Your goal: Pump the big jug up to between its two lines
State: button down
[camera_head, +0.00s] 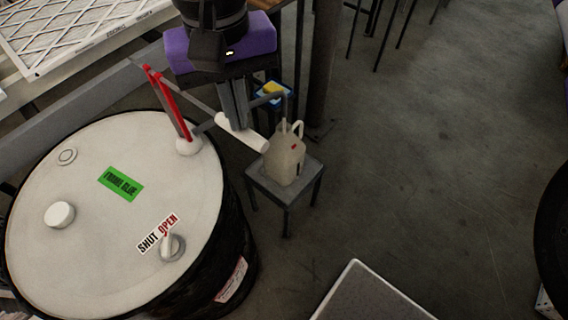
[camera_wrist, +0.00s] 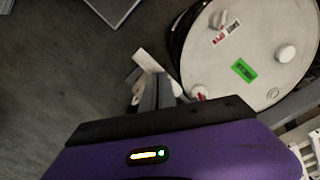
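The cream jug (camera_head: 285,161) stands upright on a small grey stool (camera_head: 257,183) beside the drum. A small red mark shows on it, but I cannot make out its two lines or its level. A pump with red bars (camera_head: 168,102) rises from the drum top. Its grey spout pipe (camera_head: 287,104) bends down at the jug's mouth. My gripper (camera_head: 236,124) has its grey fingers at the white pump handle (camera_head: 254,140). The fingers look closed around it. The wrist view shows the fingers (camera_wrist: 157,82) close together at the white handle (camera_wrist: 147,60).
The white-topped drum (camera_head: 110,235) has a green label (camera_head: 121,184) and a white valve lever (camera_head: 172,247) by a SHUT/OPEN label (camera_head: 158,233). The lever points near OPEN. A blue and yellow object (camera_head: 273,92) is behind the pipe. The floor (camera_head: 430,170) at right is mostly clear.

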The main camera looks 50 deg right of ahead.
aim_at(244, 136)
jog(key=shift+f, duration=0.3)
jog(key=shift+f+b, duration=0.7)
jog(key=shift+f, duration=0.3)
jog(key=shift+s+f, duration=0.1)
jog(key=shift+s+f+b, duration=0.15)
jog(key=shift+f+b, duration=0.55)
jog(key=shift+f, duration=0.35)
